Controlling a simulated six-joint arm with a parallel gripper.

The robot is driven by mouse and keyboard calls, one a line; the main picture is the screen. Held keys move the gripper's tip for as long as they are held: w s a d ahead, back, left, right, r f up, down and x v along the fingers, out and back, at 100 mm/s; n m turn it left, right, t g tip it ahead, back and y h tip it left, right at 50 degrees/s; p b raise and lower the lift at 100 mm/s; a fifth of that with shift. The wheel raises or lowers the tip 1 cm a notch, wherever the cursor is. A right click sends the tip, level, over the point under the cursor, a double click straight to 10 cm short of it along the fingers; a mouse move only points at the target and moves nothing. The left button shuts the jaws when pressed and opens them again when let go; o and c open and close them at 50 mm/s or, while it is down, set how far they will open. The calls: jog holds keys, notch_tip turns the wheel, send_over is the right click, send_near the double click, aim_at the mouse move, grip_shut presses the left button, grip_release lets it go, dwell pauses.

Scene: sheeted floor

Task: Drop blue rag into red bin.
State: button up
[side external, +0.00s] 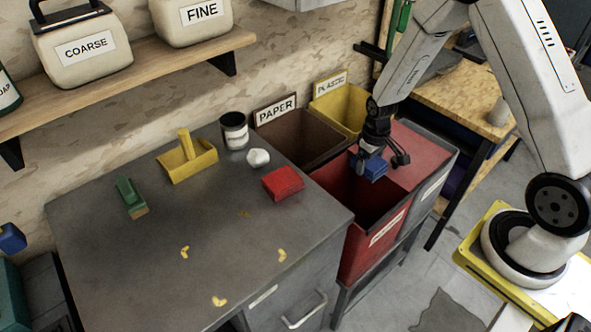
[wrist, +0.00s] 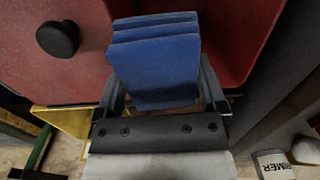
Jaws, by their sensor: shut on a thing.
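The blue rag (side external: 371,168) is a folded, layered block held in my gripper (side external: 377,157). In the wrist view the blue rag (wrist: 157,62) sits between the two fingers of my gripper (wrist: 160,95), which are shut on it. The red bin (side external: 372,228) has its dark opening just below and to the left of the rag, with a red lid section at its right. In the wrist view the red bin (wrist: 232,60) shows its inner wall behind the rag. The rag appears above the opening's back edge; the exact height gap cannot be told.
A brown PAPER bin (side external: 300,140) and a yellow PLASTIC bin (side external: 345,105) stand behind the red bin. A grey bench (side external: 190,225) at left holds a red folded cloth (side external: 283,184), a white lump (side external: 258,158), a can (side external: 234,131), a yellow carrier (side external: 187,160) and a green brush (side external: 131,197).

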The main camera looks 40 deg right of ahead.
jog(key=shift+f, duration=2.5)
jog(key=o, duration=0.9)
jog(key=shift+r, duration=0.2)
jog(key=shift+r, duration=3.75)
jog(key=shift+r, duration=0.1)
